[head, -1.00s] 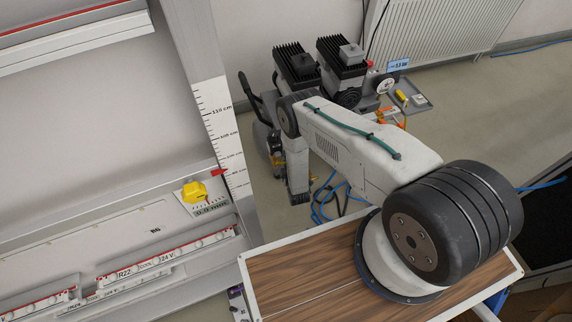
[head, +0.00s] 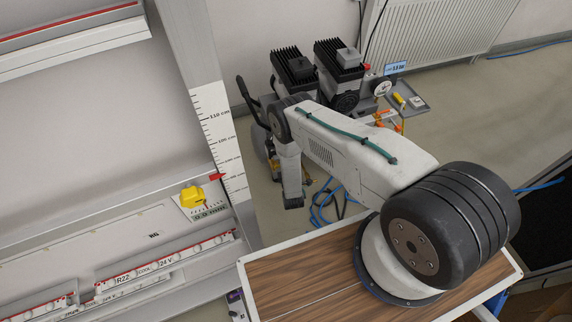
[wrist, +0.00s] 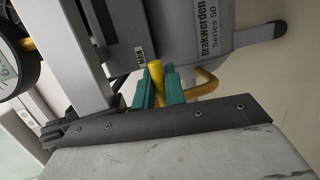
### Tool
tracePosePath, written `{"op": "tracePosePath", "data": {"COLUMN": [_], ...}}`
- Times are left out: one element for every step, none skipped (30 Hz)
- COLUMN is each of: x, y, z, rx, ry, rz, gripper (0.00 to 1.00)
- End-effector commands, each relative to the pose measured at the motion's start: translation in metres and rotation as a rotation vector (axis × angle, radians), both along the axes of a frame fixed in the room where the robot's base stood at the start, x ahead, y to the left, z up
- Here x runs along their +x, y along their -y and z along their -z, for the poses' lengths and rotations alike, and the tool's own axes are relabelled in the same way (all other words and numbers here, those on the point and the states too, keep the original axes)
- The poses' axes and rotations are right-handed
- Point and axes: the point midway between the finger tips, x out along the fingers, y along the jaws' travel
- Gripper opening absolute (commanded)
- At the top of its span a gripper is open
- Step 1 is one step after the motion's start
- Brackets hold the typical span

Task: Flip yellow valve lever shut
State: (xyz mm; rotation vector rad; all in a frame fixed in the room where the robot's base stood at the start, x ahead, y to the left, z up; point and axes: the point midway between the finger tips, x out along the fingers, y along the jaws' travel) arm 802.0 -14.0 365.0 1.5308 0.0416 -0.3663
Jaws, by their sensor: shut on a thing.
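In the wrist view the yellow lever (wrist: 156,70) stands between the two teal fingers of my gripper (wrist: 158,82). In the head view my forearm reaches to the compressor (head: 337,72) with two black finned motors. My gripper and the lever cannot be made out there.
A round gauge (wrist: 12,68) is close on the left in the wrist view. A bent yellow pipe (wrist: 207,84) lies just right of the fingers. A grey tray (head: 420,105) sits right of the compressor. Blue hose (head: 322,215) lies on the floor.

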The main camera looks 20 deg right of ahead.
Motion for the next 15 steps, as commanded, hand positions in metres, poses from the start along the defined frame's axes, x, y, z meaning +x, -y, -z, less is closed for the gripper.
{"op": "tracePosePath", "data": {"x": [-0.0001, -0.0001, -0.0001, -0.0001, -0.0001, -0.0001, -0.0001, -0.0001, 0.0, 0.0, 0.0, 0.0, -0.0001, -0.0004, -0.0016], "y": [0.0005, 0.0005, 0.0005, 0.0004, 0.0004, 0.0004, 0.0004, 0.0003, 0.0002, 0.0002, 0.0002, 0.0001, 0.0001, -0.0001, -0.0004], "z": [-0.0002, -0.0002, -0.0002, -0.0002, -0.0002, -0.0002, -0.0002, -0.0002, -0.0002, -0.0002, -0.0002, -0.0002, -0.0002, -0.0002, -0.0004], "rx": [-0.001, 0.0, 0.0, 0.0, 0.0, 0.0, 0.0, 0.0, 0.0, 0.0, 0.001, 0.001, 0.001, 0.001, 0.001], "ry": [0.001, 0.001, 0.001, 0.001, 0.001, 0.001, 0.001, 0.001, 0.001, 0.001, 0.001, 0.0, 0.0, 0.0, 0.0], "rz": [0.002, 0.001, 0.001, 0.001, 0.001, 0.001, 0.001, 0.001, 0.001, 0.001, 0.0, 0.0, 0.0, 0.0, 0.0], "gripper": [0.0, 0.0, 0.0, 0.15, 0.23, 0.32, 0.32, 0.32, 0.32, 0.32, 0.32, 0.32, 0.32, 0.32, 0.32]}}
